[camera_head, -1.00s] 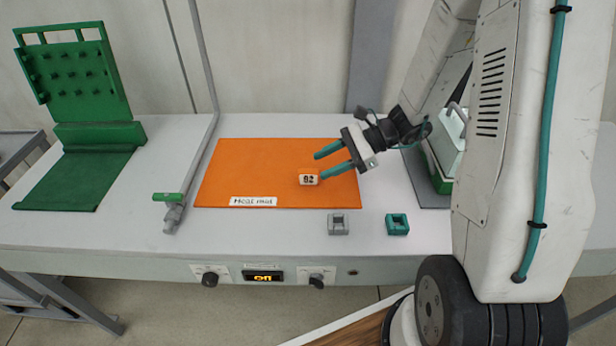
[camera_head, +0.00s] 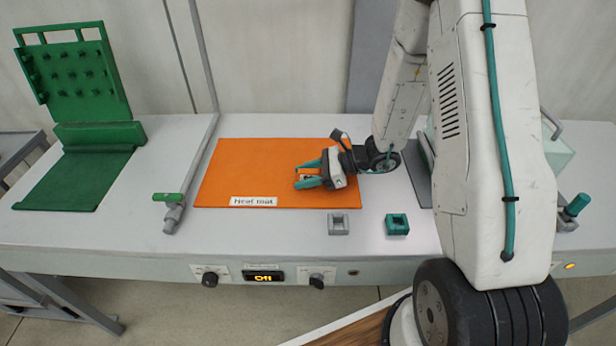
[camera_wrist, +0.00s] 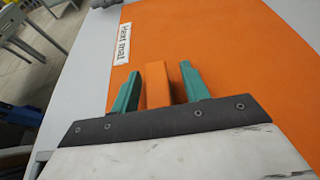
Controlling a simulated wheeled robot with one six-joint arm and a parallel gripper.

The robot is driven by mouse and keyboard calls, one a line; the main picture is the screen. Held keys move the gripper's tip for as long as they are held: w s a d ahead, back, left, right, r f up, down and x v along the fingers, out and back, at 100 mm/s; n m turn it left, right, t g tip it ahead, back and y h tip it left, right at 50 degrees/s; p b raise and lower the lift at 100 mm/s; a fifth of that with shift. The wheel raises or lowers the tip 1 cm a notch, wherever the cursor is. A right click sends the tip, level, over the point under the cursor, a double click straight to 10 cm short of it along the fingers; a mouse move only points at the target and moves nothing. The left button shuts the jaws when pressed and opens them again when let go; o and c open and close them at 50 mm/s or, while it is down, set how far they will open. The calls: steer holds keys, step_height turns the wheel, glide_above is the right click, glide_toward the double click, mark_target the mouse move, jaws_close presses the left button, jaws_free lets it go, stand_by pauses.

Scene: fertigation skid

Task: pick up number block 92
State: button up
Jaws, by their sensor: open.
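The number block (camera_head: 304,178) is a small orange block with a pale, dark-marked face, lying on the orange heat mat (camera_head: 240,170). Its marking is too covered to read now. My gripper (camera_head: 308,174) is low over the mat, with its teal fingers on either side of the block. In the wrist view the block's plain orange surface (camera_wrist: 158,85) shows between the two fingers (camera_wrist: 160,92), with a narrow gap to the right finger. The jaws are open.
A grey holder (camera_head: 338,225) and a teal holder (camera_head: 397,224) stand in front of the mat. A green pegboard stand (camera_head: 75,80) is at the left, beside a valve with a green handle (camera_head: 168,197). The panel display (camera_head: 264,277) reads Off.

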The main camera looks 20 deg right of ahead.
steer(key=shift+a, duration=0.1)
steer(key=shift+c, duration=0.3)
jaws_close()
